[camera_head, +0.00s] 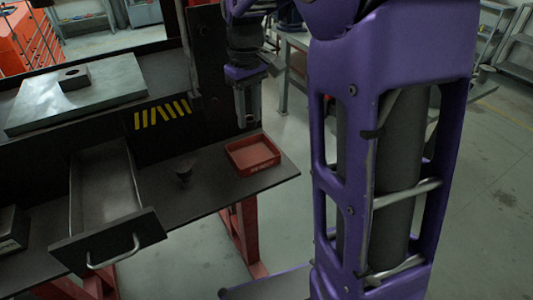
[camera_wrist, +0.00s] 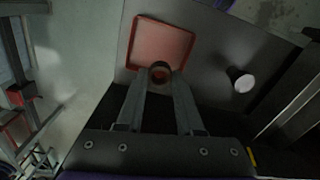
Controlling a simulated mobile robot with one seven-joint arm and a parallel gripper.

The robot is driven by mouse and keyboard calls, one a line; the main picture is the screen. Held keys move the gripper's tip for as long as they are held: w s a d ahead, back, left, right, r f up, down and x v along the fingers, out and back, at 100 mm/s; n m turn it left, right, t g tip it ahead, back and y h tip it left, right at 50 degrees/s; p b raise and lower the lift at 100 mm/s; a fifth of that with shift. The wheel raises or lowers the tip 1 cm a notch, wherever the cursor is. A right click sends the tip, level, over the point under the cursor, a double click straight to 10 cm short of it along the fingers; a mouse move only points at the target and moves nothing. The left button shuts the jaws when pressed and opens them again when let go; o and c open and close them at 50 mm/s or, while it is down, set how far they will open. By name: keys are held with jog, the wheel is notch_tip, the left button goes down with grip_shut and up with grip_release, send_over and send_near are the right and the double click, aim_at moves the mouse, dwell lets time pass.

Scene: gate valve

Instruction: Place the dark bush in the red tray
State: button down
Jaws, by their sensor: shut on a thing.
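The dark bush (camera_wrist: 160,67) is a small dark ring between my fingertips in the wrist view. My gripper (camera_head: 247,122) is shut on it, and in the head view I cannot make the bush out clearly against the fingers. The red tray (camera_head: 253,153) is a shallow square tray on the right end of the dark bench. It also shows in the wrist view (camera_wrist: 160,38), with the bush overlapping its near edge. In the head view my gripper hangs above the tray, apart from it.
A small dark piece with a wider top (camera_head: 184,174) stands on the bench left of the tray; its top looks bright in the wrist view (camera_wrist: 243,83). An open drawer (camera_head: 108,240) juts out at the left. A grey plate (camera_head: 110,100) carries a dark block (camera_head: 73,78).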

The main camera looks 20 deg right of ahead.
aim_at(252, 157)
jog(key=shift+d+f, duration=0.15)
jog(key=shift+f, duration=0.05)
notch_tip(252, 157, down, 10)
jog(key=shift+r+b, duration=0.2)
jog(key=shift+b, duration=0.3)
jog(key=shift+f, duration=0.2)
jog(key=c, duration=0.5)
grip_release()
jog(key=shift+c, duration=0.2)
jog(key=shift+r, duration=0.15)
notch_tip(252, 157, up, 12)
jog(key=shift+r+p, duration=0.1)
jog(key=shift+p, duration=0.55)
